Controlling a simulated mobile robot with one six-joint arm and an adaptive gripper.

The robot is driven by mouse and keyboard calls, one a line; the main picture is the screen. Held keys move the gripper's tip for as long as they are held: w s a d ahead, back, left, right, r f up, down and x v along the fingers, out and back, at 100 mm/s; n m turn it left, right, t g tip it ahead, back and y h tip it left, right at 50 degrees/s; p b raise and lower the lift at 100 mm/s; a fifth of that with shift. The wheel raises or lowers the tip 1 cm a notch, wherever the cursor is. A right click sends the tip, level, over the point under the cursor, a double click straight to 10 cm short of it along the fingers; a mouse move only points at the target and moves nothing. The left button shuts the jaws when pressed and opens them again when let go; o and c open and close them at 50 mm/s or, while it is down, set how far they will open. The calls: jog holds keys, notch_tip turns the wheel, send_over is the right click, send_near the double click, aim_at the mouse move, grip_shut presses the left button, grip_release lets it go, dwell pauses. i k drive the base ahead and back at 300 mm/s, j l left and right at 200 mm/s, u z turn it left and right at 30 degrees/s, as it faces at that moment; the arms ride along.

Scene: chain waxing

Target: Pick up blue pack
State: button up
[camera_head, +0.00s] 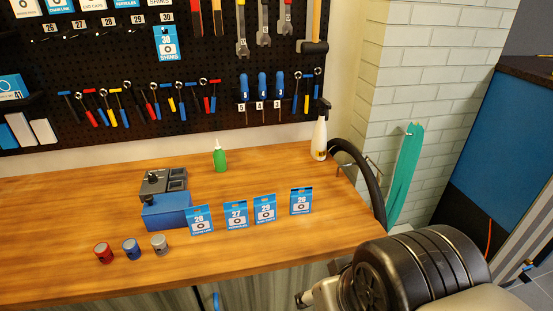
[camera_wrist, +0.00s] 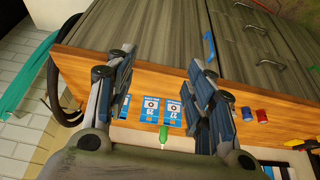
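Several blue packs with white labels stand upright in a row on the wooden workbench (camera_head: 90,205): pack 28 (camera_head: 199,220), pack 27 (camera_head: 236,214), pack 29 (camera_head: 265,209) and pack 26 (camera_head: 301,201). Another blue pack, number 30 (camera_head: 167,43), hangs on the pegboard. In the wrist view my gripper (camera_wrist: 155,78) is open, with nothing between its fingers. Two packs, seemingly 29 (camera_wrist: 150,104) and 27 (camera_wrist: 174,112), show between the fingers, apart from them and farther off. The fingers partly hide the outer packs. I cannot make out the fingers in the head view.
A blue box (camera_head: 168,212) stands close behind pack 28. A green bottle (camera_head: 219,156) and a white spray bottle (camera_head: 319,138) stand behind. The bench before packs 27 and 29 is clear.

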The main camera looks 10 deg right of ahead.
aim_at(300, 203)
jog(key=i+j+z, duration=0.1)
jog(key=j, duration=0.2)
jog(key=i+j, duration=0.2)
jog(key=i+j+z, duration=0.15)
jog(key=j, duration=0.25)
jog(key=i+j+z, duration=0.1)
jog(key=j, duration=0.2)
jog(key=z, duration=1.4)
